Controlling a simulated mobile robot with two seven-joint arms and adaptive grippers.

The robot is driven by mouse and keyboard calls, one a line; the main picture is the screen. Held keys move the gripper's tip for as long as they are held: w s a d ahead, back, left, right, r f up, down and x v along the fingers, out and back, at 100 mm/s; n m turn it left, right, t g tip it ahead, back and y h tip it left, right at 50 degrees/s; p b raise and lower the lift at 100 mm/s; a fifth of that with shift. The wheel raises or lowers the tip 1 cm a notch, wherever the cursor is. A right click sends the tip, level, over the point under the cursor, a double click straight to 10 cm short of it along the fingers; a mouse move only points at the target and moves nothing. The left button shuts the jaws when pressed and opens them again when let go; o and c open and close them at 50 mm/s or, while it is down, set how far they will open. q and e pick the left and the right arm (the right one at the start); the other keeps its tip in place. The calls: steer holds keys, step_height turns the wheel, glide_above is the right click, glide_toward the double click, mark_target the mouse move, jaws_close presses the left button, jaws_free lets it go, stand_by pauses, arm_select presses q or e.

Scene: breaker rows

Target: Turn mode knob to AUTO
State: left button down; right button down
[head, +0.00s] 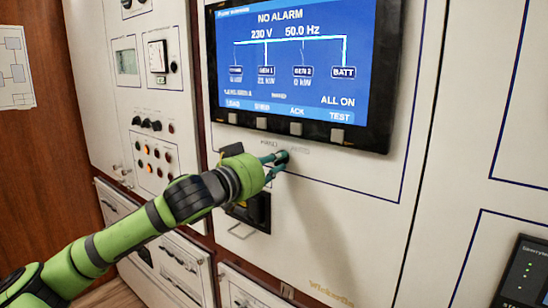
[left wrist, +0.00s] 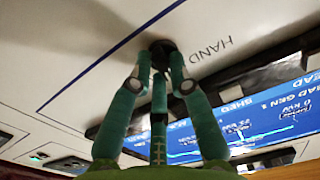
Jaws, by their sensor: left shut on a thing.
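The mode knob (head: 284,155) is a small dark round knob on the white panel, below the big screen. My left gripper (head: 278,164) reaches it from the left, its teal fingers shut on the knob. In the left wrist view the dark knob (left wrist: 161,47) sits between the tips of my left gripper (left wrist: 160,76). The word HAND (left wrist: 211,49) is printed on the panel beside it. In the head view the small lettering around the knob is too blurred to read. Which way the knob points is hidden. My right gripper is not in view.
The screen (head: 295,62) reads NO ALARM and has a row of square buttons (head: 296,128) under it. A black socket-like unit (head: 255,211) sits below my left gripper. Black knobs and lamps (head: 152,146) are on the left panel. The panel right of the knob is bare.

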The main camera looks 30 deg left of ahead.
arm_select(q)
steer(key=m+p, duration=0.1)
steer(key=m, duration=0.4)
steer(key=shift+f+m+p, duration=0.1)
steer(key=shift+m+p, duration=0.2)
steer(key=shift+p, duration=0.1)
stand_by(0.3)
steer(key=c, duration=1.1)
jaws_free()
steer(key=shift+c, duration=0.2)
